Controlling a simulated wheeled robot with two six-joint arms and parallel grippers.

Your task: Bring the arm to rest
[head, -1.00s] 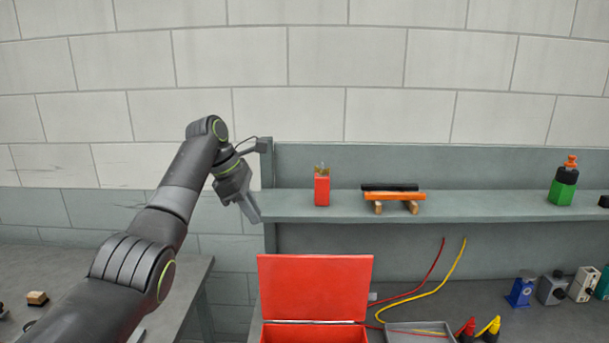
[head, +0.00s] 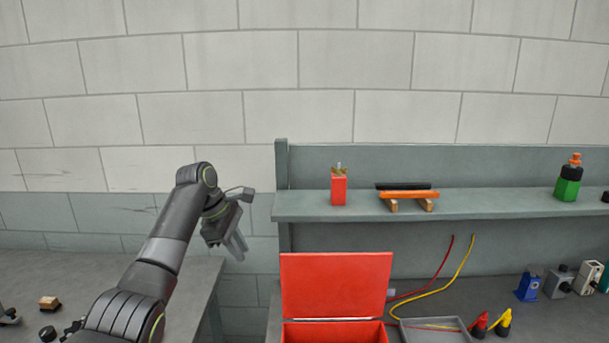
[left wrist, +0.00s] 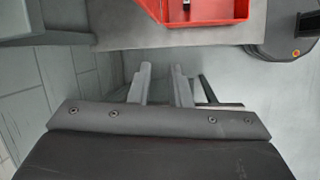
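My left arm comes in from the lower left in the head view. Its dark grey gripper (head: 236,246) hangs in the air left of the shelf's end, pointing down. In the left wrist view my left gripper (left wrist: 161,74) shows two fingers standing apart with nothing between them, so it is open and empty. My right gripper is in neither view.
An open red box (head: 336,284) stands on the bench right of the gripper; its red edge shows in the left wrist view (left wrist: 208,22). The shelf (head: 480,204) holds a red block (head: 338,190) and orange bar (head: 408,194). A gap separates the left table (head: 150,262) from the bench.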

